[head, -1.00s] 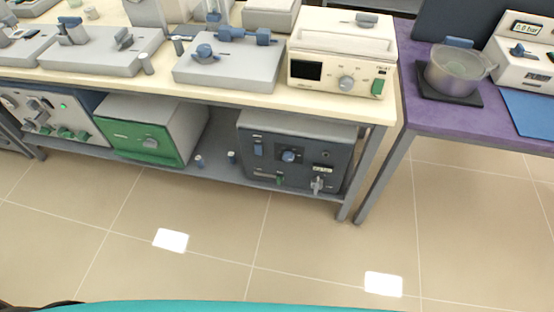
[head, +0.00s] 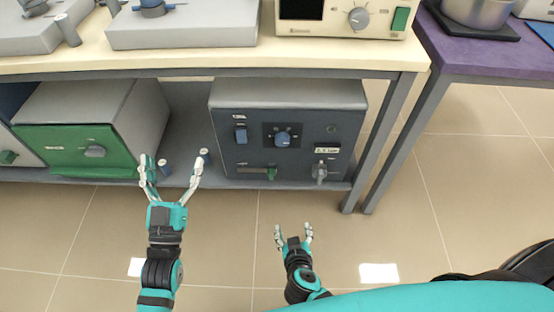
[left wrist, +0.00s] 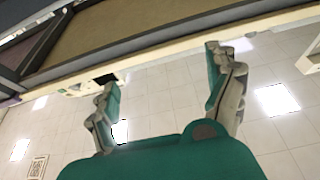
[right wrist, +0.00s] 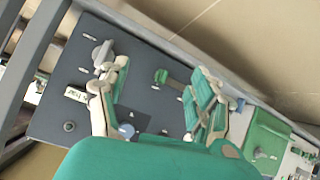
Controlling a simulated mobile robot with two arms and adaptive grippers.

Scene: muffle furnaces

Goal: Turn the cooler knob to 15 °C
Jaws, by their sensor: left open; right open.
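A dark blue-grey unit (head: 300,100) stands on the lower shelf in the head view; its labels are too small to read, so I cannot confirm it is the cooler. Its front has a blue round knob (head: 283,139) on a black dial plate. The right wrist view shows the same panel (right wrist: 60,115), with the blue knob (right wrist: 126,131) low between the fingers, partly hidden. My right gripper (head: 293,230) is open and empty, in front of and below the unit. My left gripper (head: 173,165) is open and empty, left of the unit.
The panel also has a blue switch (head: 240,135), a green lever (head: 271,174) and a grey valve handle (head: 320,172). A green-fronted unit (head: 70,145) stands left on the shelf. The bench top (head: 190,62) overhangs; a table leg (head: 385,140) stands right.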

